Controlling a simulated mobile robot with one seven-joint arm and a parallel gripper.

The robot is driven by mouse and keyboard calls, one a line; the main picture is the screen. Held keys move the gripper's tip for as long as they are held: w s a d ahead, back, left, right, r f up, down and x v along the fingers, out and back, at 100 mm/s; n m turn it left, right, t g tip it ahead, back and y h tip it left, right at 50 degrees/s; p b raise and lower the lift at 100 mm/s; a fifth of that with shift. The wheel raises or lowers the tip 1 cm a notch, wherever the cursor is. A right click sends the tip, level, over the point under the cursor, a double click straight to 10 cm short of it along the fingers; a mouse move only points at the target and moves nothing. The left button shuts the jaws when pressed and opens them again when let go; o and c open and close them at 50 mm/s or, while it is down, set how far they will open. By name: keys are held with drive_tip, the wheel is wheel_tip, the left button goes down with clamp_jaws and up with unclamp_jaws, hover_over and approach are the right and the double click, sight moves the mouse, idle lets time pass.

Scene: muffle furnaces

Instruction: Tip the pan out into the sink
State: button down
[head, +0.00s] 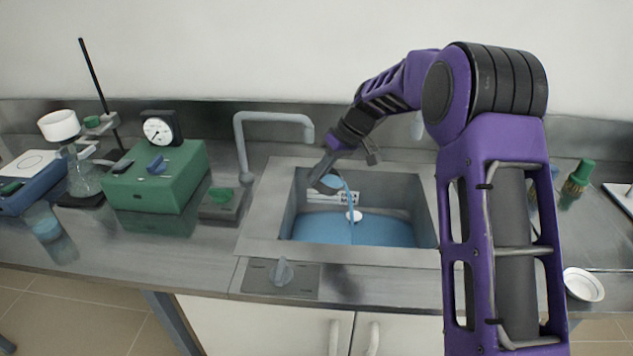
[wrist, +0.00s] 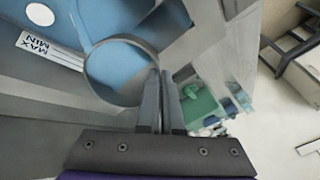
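The pan (head: 327,184) is a small grey round vessel held over the sink (head: 262,222) and steeply tilted. Blue liquid runs from its lip in a thin stream into the blue pool (head: 390,230) at the bottom of the sink. In the wrist view the pan's round rim (wrist: 88,82) lies just ahead of the fingertips. My gripper (head: 328,168) is shut on the pan's edge; its two fingers (wrist: 160,80) are close together in the wrist view. How much liquid is left in the pan is hard to tell.
A grey tap (head: 272,117) arches at the sink's back left. A green box with a gauge (head: 155,175) stands left of it. A white dish (head: 583,285) and a green-capped bottle (head: 577,178) are at the right. A MAX/MIN label (wrist: 50,48) is on the sink wall.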

drive_tip(key=shift+d+f+y+b, duration=0.1)
drive_tip(key=shift+d+y+b, duration=0.25)
drive_tip(key=shift+y+b, duration=0.55)
drive_tip(key=shift+d+y+b, duration=0.3)
drive_tip(key=shift+y+b, duration=0.4)
drive_tip(key=shift+b, duration=0.4)
drive_tip(key=y+b, duration=0.3)
drive_tip(key=shift+d, duration=0.4)
drive_tip(key=shift+d+b, duration=0.1)
drive_tip(key=shift+b, duration=0.45)
drive_tip(key=shift+d+f+y+b, duration=0.1)
drive_tip(key=shift+d+y+b, duration=0.35)
drive_tip(key=shift+y, duration=0.45)
drive_tip(key=y, duration=0.3)
drive_tip(key=shift+d, duration=0.35)
drive_tip(key=y, duration=0.3)
drive_tip(key=d+f+y, duration=0.1)
drive_tip(key=y, duration=0.1)
